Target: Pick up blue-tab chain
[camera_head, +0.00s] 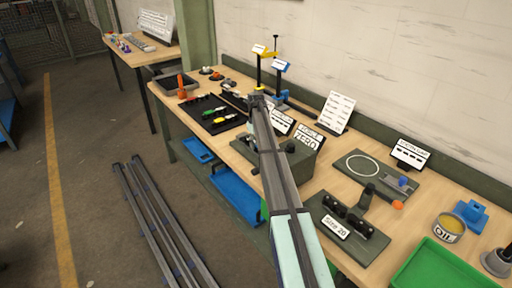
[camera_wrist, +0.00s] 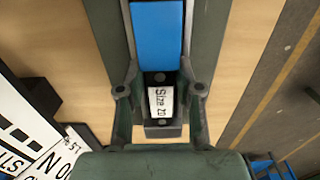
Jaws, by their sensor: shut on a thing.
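In the wrist view, a bright blue tab (camera_wrist: 156,38) shows between the fingers of my gripper (camera_wrist: 160,92). Below it is a black piece with a white "Size 20" label (camera_wrist: 160,101), which appears to belong to the same blue-tab chain. My gripper is shut on it; the finger pads hide its sides.
The black tray (camera_head: 218,126) holds pieces with coloured tabs. Sign cards (camera_head: 338,110) stand along the wall. A "Size 20" fixture (camera_head: 345,228), an oil can (camera_head: 449,228) and a green tray (camera_head: 440,266) are at right.

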